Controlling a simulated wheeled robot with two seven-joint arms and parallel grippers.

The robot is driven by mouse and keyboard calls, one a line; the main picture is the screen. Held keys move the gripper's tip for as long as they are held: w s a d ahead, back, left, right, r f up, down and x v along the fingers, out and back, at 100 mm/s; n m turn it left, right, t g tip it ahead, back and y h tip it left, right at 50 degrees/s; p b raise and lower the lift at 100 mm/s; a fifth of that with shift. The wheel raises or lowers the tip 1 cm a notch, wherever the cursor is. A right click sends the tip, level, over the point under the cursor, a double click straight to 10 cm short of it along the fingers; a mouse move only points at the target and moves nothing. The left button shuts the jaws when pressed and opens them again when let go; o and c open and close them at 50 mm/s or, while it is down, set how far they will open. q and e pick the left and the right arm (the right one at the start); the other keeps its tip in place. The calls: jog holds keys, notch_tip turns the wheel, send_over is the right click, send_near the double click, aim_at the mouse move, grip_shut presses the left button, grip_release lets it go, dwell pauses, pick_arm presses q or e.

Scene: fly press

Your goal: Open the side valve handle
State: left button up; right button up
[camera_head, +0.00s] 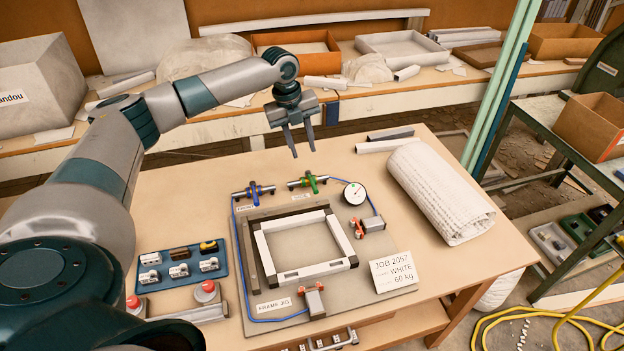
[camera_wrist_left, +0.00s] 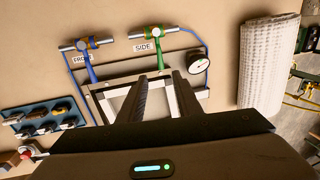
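The side valve has a green handle (camera_head: 312,183), set across its short pipe at the back of the table. In the left wrist view the green handle (camera_wrist_left: 160,60) points down from the pipe, beside the SIDE label (camera_wrist_left: 144,47). The front valve with a blue handle (camera_head: 254,190) is to its left; it also shows in the left wrist view (camera_wrist_left: 90,66). My left gripper (camera_head: 302,153) is open and empty, fingers pointing down, above the side valve and apart from it. Its fingers (camera_wrist_left: 161,78) show below the green handle in the wrist view. My right gripper is not in view.
A round gauge (camera_head: 355,193) stands right of the side valve. In front lies a frame jig (camera_head: 248,250) with a white frame (camera_head: 262,245) and red-handled clamps. A white roll (camera_head: 440,190) lies at the right. A blue tray (camera_head: 142,284) of small parts is at the left.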

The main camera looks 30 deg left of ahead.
aim_at(313, 184)
pick_arm(q)
jog(key=f+p, duration=0.1)
jog(key=f, duration=0.3)
jog(key=w+d+f+p, duration=0.1)
jog(key=f, duration=0.4)
jog(key=w+f+p, duration=0.1)
jog(key=f, duration=0.4)
jog(key=shift+w+d+f+p, duration=0.1)
jog(key=shift+d+f+p, duration=0.1)
jog(key=shift+d+p, duration=0.15)
grip_shut()
